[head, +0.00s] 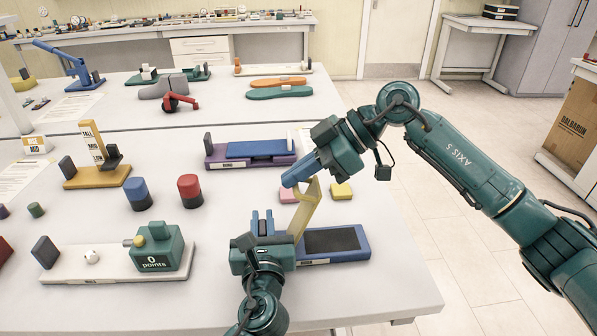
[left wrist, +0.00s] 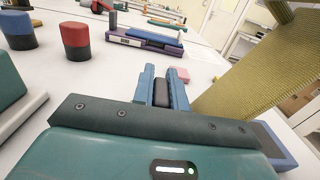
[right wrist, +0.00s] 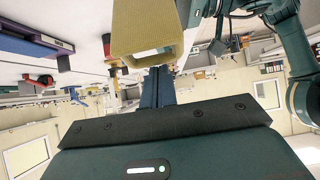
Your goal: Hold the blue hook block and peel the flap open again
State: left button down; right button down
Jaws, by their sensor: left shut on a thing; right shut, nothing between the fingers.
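The blue hook block (head: 362,246), with a dark pad on top, lies near the table's front right. My left gripper (head: 263,218) is shut on a dark upright post (left wrist: 161,92) at the block's left end. The yellow flap (head: 304,208) stands raised, bent at the top, left of the bare dark pad. It fills the right of the left wrist view (left wrist: 255,75). My right gripper (head: 290,182) is shut and empty at the flap's upper end. In the right wrist view the flap (right wrist: 147,38) lies just beyond the fingertips; I cannot tell whether they touch.
A pink block (head: 287,196) and a yellow block (head: 341,191) lie behind the hook block. A purple rig (head: 225,160) stands further back. A white rig with a green "0 points" box (head: 165,247) stands left. The table's right edge is close.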

pick_arm(q)
jog(key=shift+f, duration=0.4)
pick_arm(e)
jog(key=a+r, duration=0.3)
jog(key=a, duration=0.1)
pick_arm(q)
jog(key=c, duration=1.6)
grip_release()
jog(key=shift+r, duration=0.1)
jog(key=shift+o, duration=1.4)
jog(key=shift+r, duration=0.15)
pick_arm(e)
jog(key=v, duration=0.9)
